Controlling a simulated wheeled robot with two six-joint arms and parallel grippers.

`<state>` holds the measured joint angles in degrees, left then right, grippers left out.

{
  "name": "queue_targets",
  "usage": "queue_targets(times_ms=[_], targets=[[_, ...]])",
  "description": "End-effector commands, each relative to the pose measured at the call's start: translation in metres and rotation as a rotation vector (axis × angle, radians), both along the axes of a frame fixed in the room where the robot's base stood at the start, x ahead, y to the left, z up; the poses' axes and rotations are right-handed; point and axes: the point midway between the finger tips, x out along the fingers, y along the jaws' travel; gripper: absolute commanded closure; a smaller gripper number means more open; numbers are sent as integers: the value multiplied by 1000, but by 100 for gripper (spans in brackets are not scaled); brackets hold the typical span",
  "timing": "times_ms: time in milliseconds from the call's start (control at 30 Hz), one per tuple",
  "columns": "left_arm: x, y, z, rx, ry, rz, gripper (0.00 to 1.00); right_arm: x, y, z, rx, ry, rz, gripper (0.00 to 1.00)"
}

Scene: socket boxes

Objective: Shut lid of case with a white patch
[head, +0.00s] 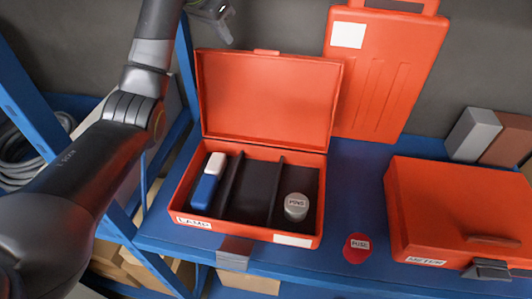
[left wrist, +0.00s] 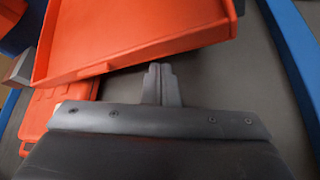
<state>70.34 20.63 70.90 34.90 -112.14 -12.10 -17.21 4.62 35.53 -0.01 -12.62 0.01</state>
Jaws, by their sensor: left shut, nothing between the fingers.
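The open orange case (head: 183,206) stands on the blue shelf with a "LAMP" label and a white patch (head: 292,240) on its front. Its lid (head: 265,100) stands up, leaning back. Inside are a blue and white block (head: 208,182), dark dividers and a round grey "PINS" tin (head: 296,206). My left gripper (head: 225,30) is shut and empty, above and behind the lid at the top of the head view. In the left wrist view its closed fingertips (left wrist: 160,70) are close to an orange panel (left wrist: 130,35), seemingly the lid; contact cannot be told. My right gripper is not in view.
A closed orange "METER" case (head: 455,205) stands at right. A flat orange case (head: 380,85) with another white patch leans on the back wall. A red "FUSE" disc (head: 356,248) lies between the cases. Grey (head: 472,135) and brown (head: 507,140) blocks stand back right. A blue post (head: 187,85) rises left.

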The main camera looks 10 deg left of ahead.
Motion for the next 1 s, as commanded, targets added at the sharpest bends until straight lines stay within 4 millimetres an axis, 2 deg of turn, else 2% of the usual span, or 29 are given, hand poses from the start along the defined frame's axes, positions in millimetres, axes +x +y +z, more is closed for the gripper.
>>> queue_targets(times_ms=[433,1000], targets=[[0,0,-1,0,0,0,100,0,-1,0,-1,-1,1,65],[0,0,-13,0,0,0,100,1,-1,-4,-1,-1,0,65]])
